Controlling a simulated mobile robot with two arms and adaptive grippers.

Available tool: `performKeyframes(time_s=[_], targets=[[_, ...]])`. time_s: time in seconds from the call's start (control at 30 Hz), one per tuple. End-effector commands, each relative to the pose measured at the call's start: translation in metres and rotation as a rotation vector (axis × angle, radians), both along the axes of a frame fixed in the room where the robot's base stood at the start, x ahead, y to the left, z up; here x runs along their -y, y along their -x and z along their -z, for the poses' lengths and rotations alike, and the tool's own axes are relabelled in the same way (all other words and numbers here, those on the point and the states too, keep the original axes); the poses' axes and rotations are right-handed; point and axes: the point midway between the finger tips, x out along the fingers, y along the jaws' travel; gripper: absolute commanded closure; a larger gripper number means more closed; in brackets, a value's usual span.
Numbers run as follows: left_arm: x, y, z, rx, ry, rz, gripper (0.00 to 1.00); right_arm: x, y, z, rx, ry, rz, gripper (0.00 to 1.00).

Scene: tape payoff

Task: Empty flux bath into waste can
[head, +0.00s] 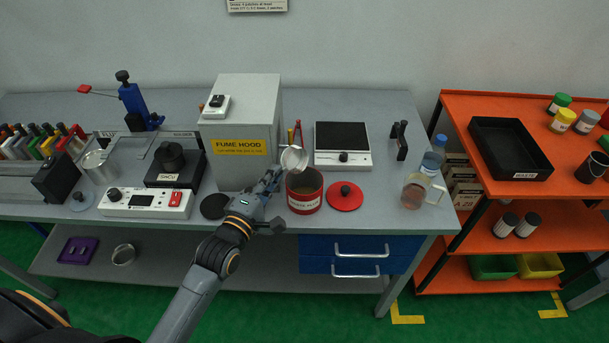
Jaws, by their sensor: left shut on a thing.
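My left gripper (274,178) reaches in from the lower left and is shut on a small silvery cup, likely the flux bath (294,158). The cup is held tilted above the back of the red waste can (304,202), its mouth facing partly toward me. The can stands upright and open on the bench, with a white label on its front. Its red lid (345,196) with a black knob lies flat on the bench to its right. I cannot tell whether any liquid remains in the cup. My right gripper is not in view.
The grey fume hood (240,150) stands just left of the cup. A black disc (214,206) lies left of my gripper. A clear jug (415,190) stands near the bench's right end. Bench space right of the lid is free.

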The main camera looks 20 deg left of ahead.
Motion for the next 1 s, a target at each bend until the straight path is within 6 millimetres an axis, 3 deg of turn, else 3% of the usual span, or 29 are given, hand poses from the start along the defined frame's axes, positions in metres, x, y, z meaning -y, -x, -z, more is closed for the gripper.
performKeyframes(time_s=[0.1,0.57,0.73,1.0], targets=[[0.0,0.0,-0.007,-0.036,0.066,-0.003,1.0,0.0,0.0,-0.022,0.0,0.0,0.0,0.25],[-0.01,-0.004,-0.007,-0.208,0.378,-0.009,1.0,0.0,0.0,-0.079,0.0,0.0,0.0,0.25],[-0.011,-0.005,-0.016,-0.256,0.468,-0.009,1.0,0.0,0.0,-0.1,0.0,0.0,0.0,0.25],[-0.011,-0.005,-0.047,-0.274,0.498,-0.008,1.0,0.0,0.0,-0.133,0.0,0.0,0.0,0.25]])
